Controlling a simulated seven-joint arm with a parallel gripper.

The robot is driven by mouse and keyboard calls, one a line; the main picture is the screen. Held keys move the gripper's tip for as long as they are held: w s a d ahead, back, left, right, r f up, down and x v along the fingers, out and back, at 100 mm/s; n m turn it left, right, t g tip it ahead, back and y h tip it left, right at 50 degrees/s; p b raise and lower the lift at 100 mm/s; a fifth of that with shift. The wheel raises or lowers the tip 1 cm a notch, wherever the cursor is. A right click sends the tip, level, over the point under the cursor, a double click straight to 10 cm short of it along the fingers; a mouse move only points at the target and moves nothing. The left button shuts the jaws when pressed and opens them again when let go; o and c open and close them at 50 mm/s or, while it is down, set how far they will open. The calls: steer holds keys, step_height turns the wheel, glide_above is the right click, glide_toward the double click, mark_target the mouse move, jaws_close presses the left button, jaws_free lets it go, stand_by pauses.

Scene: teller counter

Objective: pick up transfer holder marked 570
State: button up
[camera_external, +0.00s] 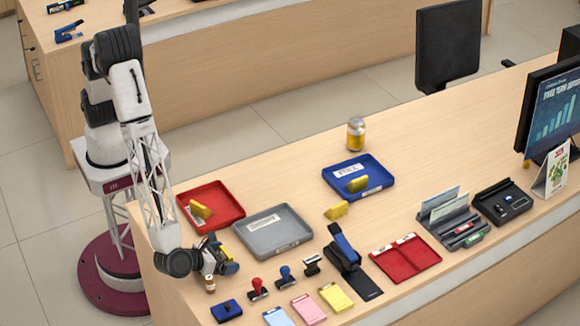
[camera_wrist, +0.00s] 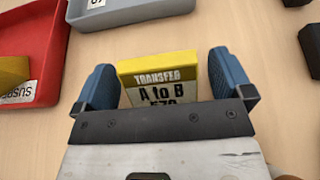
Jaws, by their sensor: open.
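The yellow transfer holder (camera_wrist: 158,68) shows between my fingers in the wrist view. Its label reads "TRANSFER A to B" with 570 partly cut off below by my gripper's body. My gripper (camera_wrist: 165,80) is open, with one blue finger on each side of the holder and a gap on both sides. In the external view my gripper (camera_external: 222,262) is low at the counter's near left, in front of the grey tray. The holder (camera_external: 225,251) shows there only as a small yellow patch, mostly hidden by the gripper.
Other yellow holders lie in the red tray (camera_external: 233,222), in the blue tray (camera_external: 330,177) and on the bare counter (camera_external: 336,209). The grey tray (camera_external: 286,243) is just beyond my gripper. Stamps (camera_external: 258,288) stand to the right; a small bottle (camera_external: 210,285) stands close by.

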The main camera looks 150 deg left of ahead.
mark_target(223, 254)
steer(key=c, duration=1)
steer(key=shift+r, duration=0.15)
steer(key=shift+r, duration=1.65)
steer(key=s, duration=0.5)
steer(key=s+d+r, duration=0.1)
steer(key=s, duration=0.4)
steer(key=s+d, duration=0.1)
steer(key=s, duration=0.5)
steer(key=shift+r, duration=0.2)
